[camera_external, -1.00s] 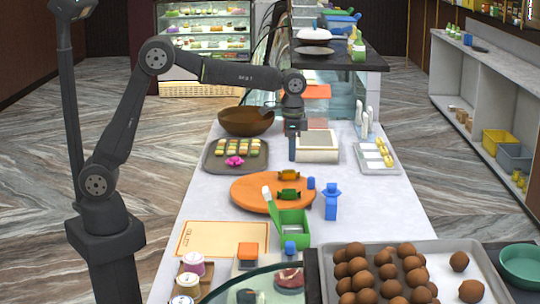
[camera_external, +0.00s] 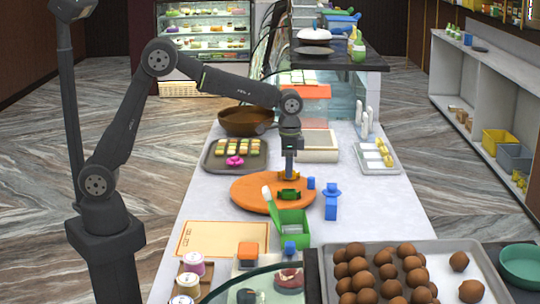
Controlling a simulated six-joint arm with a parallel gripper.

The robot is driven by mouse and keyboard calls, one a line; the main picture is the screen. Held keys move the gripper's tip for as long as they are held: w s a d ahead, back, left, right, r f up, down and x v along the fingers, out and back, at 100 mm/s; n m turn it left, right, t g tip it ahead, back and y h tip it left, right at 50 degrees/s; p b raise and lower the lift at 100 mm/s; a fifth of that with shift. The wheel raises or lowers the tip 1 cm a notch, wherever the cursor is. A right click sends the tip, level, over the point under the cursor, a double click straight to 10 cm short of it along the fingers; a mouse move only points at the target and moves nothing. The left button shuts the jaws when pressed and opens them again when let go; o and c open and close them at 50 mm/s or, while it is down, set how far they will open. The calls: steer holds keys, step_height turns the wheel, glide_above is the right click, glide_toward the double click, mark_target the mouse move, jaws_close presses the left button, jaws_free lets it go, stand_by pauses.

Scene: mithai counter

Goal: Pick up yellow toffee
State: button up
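The yellow toffee (camera_external: 297,173) lies on the far part of the round orange board (camera_external: 247,194). My gripper (camera_external: 289,172) points straight down at it, with its tip at the toffee and hiding the toffee's middle. The toffee's ends show beside the tip. The fingers are too small and dark to show whether they are open or shut on it. A green toffee (camera_external: 289,195) lies on the board just nearer the camera.
A blue piece (camera_external: 311,183) and a blue candy-shaped piece (camera_external: 332,203) stand right of the toffees. A tray of sweets (camera_external: 214,167) and brown bowl (camera_external: 245,121) are behind left. The counter's right side has free room.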

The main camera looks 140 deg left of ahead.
steer(key=shift+c, duration=0.8)
steer(key=shift+r, duration=0.55)
steer(key=r, duration=0.2)
steer(key=d+r, duration=0.1)
steer(key=shift+w+r, duration=0.25)
steer(key=shift+r, duration=0.1)
steer(key=w+d+r, duration=0.4)
steer(key=d+r, duration=0.2)
steer(key=d, duration=0.4)
steer(key=w+d+f+n, duration=0.1)
steer(key=w+d+f, duration=0.1)
steer(key=w+d, duration=0.6)
steer(key=w+d+f, duration=0.1)
steer(key=w+d, duration=0.3)
steer(key=w, duration=0.8)
steer(key=shift+s+f, duration=0.1)
steer(key=shift+f, duration=2.3)
steer(key=shift+f, duration=1)
